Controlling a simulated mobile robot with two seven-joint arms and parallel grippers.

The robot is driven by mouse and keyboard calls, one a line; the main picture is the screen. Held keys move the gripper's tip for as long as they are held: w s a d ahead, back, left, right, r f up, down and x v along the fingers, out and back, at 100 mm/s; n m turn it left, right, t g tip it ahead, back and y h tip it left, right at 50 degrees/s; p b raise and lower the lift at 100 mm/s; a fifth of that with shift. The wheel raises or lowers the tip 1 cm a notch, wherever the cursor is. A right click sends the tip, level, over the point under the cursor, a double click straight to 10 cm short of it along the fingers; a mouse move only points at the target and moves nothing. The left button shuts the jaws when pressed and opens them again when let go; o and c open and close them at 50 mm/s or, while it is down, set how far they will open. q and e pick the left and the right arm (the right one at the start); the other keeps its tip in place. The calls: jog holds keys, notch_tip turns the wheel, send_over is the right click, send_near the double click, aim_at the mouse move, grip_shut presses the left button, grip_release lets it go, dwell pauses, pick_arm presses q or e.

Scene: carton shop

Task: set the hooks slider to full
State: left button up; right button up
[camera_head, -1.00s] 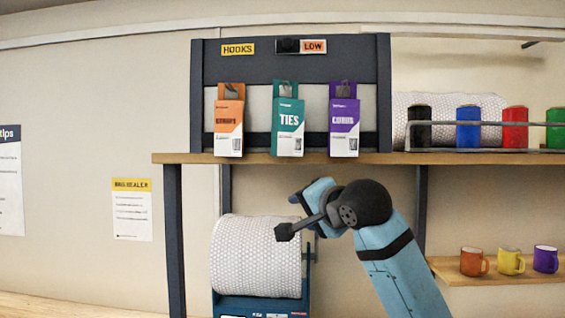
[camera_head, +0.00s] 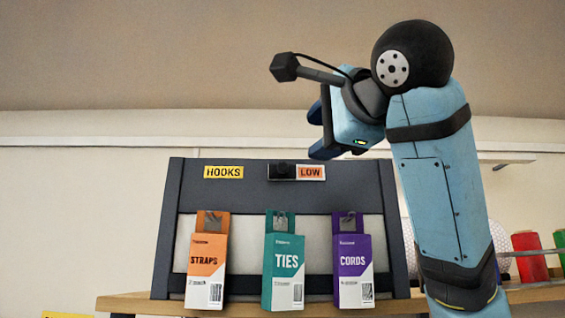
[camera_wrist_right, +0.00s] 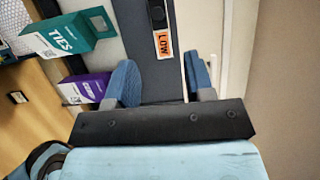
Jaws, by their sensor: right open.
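The hooks slider (camera_head: 284,171) is a dark knob in a short slot on the dark panel of the rack, right of the yellow HOOKS label (camera_head: 223,172). The orange LOW label (camera_head: 311,172) shows just right of the knob. In the right wrist view the knob (camera_wrist_right: 157,14) is at the top edge, beside the LOW label (camera_wrist_right: 164,44). My right gripper (camera_head: 317,131) is open and empty, above and a little right of the slider, apart from it. Its two blue fingers (camera_wrist_right: 158,62) show in the right wrist view. My left gripper is not in view.
Orange STRAPS (camera_head: 206,262), teal TIES (camera_head: 284,262) and purple CORDS (camera_head: 353,262) cartons hang below the slider on the rack. A wooden shelf (camera_head: 130,302) runs underneath. Red and green cylinders (camera_head: 527,256) stand at the right. The wall above the panel's left side is clear.

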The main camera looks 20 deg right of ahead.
aim_at(284, 166)
jog(key=w+p, duration=0.1)
jog(key=w, duration=0.3)
jog(key=w+p, duration=0.2)
jog(key=w, duration=0.2)
jog(key=w+a+p, duration=0.1)
jog(key=w, duration=0.3)
jog(key=shift+a, duration=0.1)
jog(key=shift+w+f, duration=0.2)
jog(key=shift+w, duration=0.45)
jog(key=shift+c, duration=1.3)
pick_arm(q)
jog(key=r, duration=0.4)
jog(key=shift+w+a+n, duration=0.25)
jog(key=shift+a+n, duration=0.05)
pick_arm(e)
grip_shut()
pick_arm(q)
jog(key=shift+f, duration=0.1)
